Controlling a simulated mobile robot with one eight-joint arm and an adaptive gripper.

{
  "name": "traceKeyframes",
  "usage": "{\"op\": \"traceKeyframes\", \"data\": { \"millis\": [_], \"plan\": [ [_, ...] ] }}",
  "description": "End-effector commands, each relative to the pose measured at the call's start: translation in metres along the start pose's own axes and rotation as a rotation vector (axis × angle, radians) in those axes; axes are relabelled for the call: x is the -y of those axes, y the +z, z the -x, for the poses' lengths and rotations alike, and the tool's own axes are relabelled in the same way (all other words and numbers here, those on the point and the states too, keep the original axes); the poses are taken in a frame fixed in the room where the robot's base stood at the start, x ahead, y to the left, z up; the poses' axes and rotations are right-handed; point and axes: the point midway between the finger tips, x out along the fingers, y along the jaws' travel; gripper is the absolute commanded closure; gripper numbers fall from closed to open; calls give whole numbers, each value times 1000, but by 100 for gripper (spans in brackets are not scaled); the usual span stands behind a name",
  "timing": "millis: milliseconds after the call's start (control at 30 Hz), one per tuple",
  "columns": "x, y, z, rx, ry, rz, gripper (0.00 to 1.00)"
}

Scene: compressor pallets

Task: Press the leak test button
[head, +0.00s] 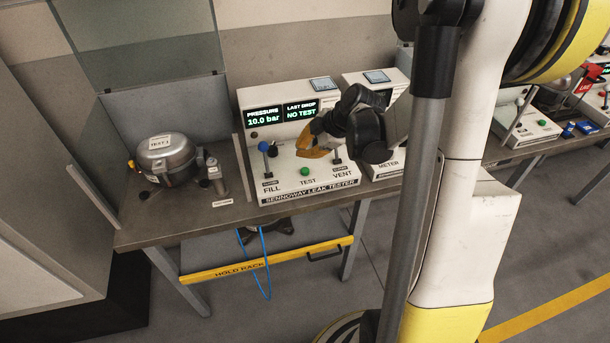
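The leak tester (310,187) is a white console on the bench, lettered SENNOWAY LEAK TESTER. Its green button (305,171) sits above the word TEST on the sloping front panel. A blue-knobbed FILL lever (263,147) stands to the button's left, and a VENT lever (337,156) to its right. The displays (283,113) read PRESSURE 10.0 bar and LAST DROP NO TEST. My gripper (310,152), with orange fingers, is over the panel, above and slightly right of the button in the picture. It appears apart from the button. Its finger opening is unclear at this angle.
A silver compressor (166,158) labelled TEST 1 stands on the bench at left, with a small metal cylinder (216,178) beside it. A METER unit (385,168) adjoins the tester at right, partly behind my arm. A yellow HOLD RACK bar (215,271) and blue hose (266,262) are below.

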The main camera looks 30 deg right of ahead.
Motion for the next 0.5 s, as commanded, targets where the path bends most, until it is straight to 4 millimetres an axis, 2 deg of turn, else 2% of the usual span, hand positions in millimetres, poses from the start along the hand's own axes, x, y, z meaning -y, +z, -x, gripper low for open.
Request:
{"op": "traceKeyframes", "data": {
  "millis": [33,200,500],
  "plan": [
    [6,6,-10,0,0,0,100],
    [14,14,-27,0,0,0,100],
    [17,17,-32,0,0,0,100]
  ]
}}
